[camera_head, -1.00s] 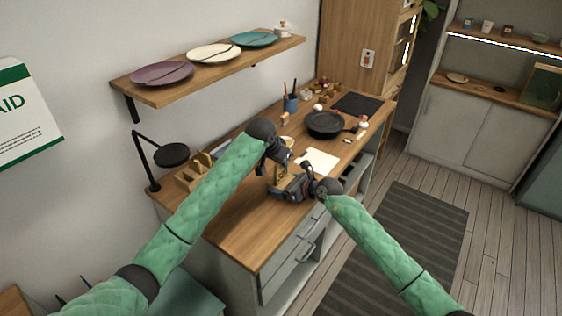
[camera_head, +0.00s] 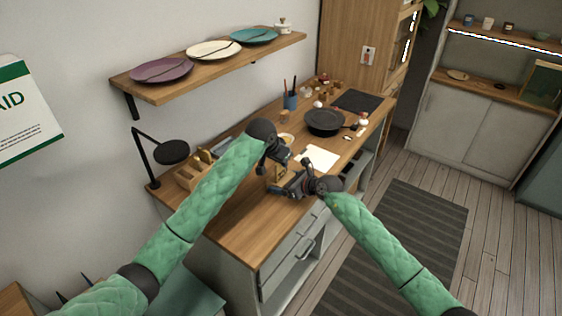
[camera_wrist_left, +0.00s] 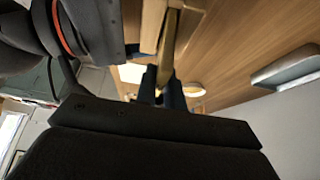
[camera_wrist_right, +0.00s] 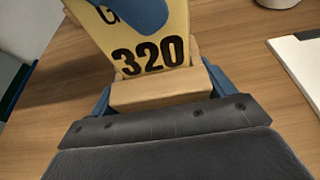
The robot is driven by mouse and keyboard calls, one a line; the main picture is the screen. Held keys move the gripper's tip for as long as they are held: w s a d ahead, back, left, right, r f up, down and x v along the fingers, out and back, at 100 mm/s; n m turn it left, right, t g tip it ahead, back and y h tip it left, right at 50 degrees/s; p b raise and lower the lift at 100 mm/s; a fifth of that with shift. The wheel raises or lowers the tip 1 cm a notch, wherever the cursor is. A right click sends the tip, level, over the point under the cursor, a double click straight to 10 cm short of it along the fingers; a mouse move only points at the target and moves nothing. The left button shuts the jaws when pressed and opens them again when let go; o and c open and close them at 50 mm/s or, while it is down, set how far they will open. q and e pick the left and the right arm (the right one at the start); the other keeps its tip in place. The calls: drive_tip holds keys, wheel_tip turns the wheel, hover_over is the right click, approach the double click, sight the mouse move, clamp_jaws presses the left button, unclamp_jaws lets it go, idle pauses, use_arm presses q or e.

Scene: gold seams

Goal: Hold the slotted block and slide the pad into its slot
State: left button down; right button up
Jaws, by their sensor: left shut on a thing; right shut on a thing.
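The light wooden slotted block (camera_wrist_right: 160,92) is between the fingers of my right gripper (camera_head: 284,187), which is shut on it. The yellow pad (camera_wrist_right: 150,45), marked with a G and 320, stands at the block, its lower edge behind the block's near wall and between raised wooden sides. How deep it sits in the slot is hidden. My left gripper (camera_head: 279,158) is shut on the pad from above; one blue finger covers part of its face in the right wrist view. In the left wrist view the pad (camera_wrist_left: 172,45) shows edge-on between the fingers.
The wooden counter (camera_head: 240,230) is clear in front. A white sheet (camera_head: 320,158) and a black pan (camera_head: 324,122) lie beyond the grippers. A wooden rack (camera_head: 190,176) and black lamp (camera_head: 171,152) stand at the left. A shelf with plates (camera_head: 213,52) hangs above.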

use_arm(q)
drive_tip(key=shift+f, duration=0.95)
idle(0.7)
drive_tip(key=c, duration=1.4)
unclamp_jaws()
drive_tip(key=shift+c, duration=0.2)
drive_tip(key=v, duration=1.2)
use_arm(e)
drive_tip(key=o, duration=1)
